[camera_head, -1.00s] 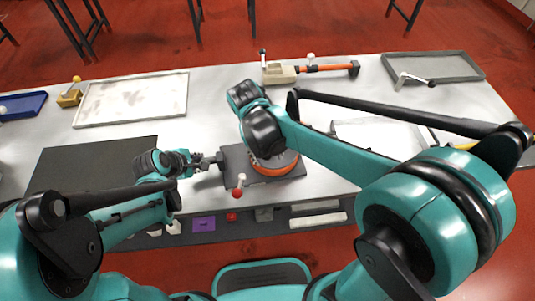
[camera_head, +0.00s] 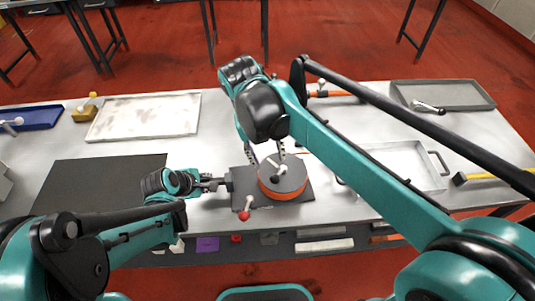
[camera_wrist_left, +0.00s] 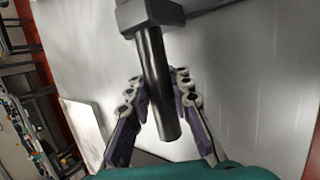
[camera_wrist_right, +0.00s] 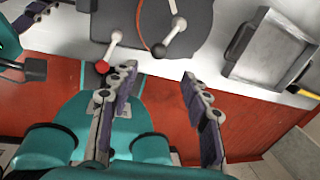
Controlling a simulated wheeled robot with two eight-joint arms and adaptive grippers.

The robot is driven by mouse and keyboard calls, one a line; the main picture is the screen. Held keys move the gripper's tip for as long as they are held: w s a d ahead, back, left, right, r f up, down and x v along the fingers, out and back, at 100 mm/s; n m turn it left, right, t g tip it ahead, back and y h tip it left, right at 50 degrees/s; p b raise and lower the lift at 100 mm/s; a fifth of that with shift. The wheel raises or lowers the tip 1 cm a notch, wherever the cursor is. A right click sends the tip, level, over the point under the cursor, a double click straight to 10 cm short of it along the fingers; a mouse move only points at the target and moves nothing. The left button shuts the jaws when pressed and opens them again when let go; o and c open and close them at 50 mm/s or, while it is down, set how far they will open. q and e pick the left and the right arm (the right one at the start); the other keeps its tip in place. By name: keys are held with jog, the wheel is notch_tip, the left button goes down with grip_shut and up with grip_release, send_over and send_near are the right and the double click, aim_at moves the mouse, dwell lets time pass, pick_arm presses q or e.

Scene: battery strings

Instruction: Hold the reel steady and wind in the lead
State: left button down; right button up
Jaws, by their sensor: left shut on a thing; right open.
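The reel (camera_head: 288,187), an orange drum with a dark grey top, sits on a dark base plate (camera_head: 304,199). My left gripper (camera_head: 216,184) is shut on the black bar handle (camera_wrist_left: 153,75) at the base's left side. My right gripper (camera_head: 268,153) is open and empty, its fingers near the crank in the head view; the right wrist view shows the crank beyond the fingertips. A thin orange line, perhaps the lead, shows behind the reel (camera_head: 302,153).
A lever with a red ball (camera_head: 244,215) stands at the base's front edge. A grey tray (camera_head: 445,95) and a pale tray (camera_head: 405,160) lie to the right, near a yellow-handled tool (camera_head: 500,174). A dark mat (camera_head: 95,185) and white tray (camera_head: 145,115) lie left.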

jog(key=c, duration=0.8)
jog(key=shift+m, duration=0.6)
grip_shut()
jog(key=m+t+y, duration=0.2)
jog(key=m+y, duration=0.4)
jog(key=m, duration=2)
send_over(269, 183)
jog(key=x, duration=0.2)
jog(key=d+x, duration=0.1)
jog(key=x, duration=0.2)
jog(key=s+x, duration=0.1)
jog(key=x, duration=0.2)
jog(key=shift+w+d+f, duration=0.1)
jog(key=shift+d+f, duration=0.2)
jog(key=shift+f, duration=0.35)
jog(key=shift+s+d+f, duration=0.15)
jog(key=shift+s+d, duration=0.2)
jog(key=shift+d, duration=0.1)
